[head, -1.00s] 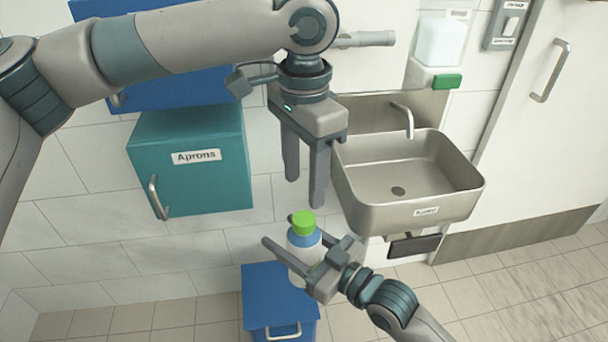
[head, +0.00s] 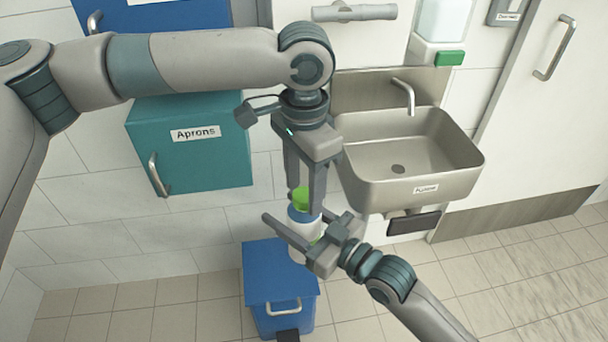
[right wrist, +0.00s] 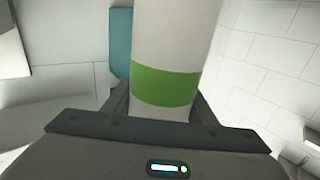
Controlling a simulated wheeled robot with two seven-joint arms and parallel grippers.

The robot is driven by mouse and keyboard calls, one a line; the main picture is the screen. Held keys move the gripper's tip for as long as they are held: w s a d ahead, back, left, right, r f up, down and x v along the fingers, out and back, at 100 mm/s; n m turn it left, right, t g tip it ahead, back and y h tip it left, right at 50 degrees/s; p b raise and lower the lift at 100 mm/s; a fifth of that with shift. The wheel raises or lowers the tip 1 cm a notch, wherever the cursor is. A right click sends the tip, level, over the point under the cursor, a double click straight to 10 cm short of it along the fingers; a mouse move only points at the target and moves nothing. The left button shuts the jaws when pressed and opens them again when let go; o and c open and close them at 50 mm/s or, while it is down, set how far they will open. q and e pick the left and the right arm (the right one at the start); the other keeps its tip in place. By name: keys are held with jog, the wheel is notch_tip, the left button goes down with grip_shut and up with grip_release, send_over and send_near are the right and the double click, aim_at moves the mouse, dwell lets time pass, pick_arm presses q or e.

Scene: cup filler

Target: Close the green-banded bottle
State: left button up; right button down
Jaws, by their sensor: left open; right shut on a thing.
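The bottle (head: 298,239) is white with a blue top section, and a green cap (head: 301,197) sits at its top. Its green band (right wrist: 165,86) shows clearly in the right wrist view. My right gripper (head: 292,236) is shut on the bottle's body and holds it roughly upright. My left gripper (head: 303,200) points down from above, open, with its fingers on either side of the cap. One finger partly covers the cap, and I cannot tell whether the fingers touch it. How tightly the cap sits is not visible.
A blue bin (head: 270,276) stands on the floor below the bottle. A steel sink (head: 425,192) is to the right, close to both grippers. A teal cabinet labelled Aprons (head: 205,160) hangs on the left wall. The floor (head: 150,318) at the lower left is clear.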

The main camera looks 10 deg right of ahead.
pick_arm(q)
jog(key=shift+f, duration=0.1)
jog(key=c, duration=1.1)
jog(key=m, duration=0.5)
jog(key=o, duration=1.2)
jog(key=shift+c, duration=0.2)
jog(key=shift+r, duration=2.3)
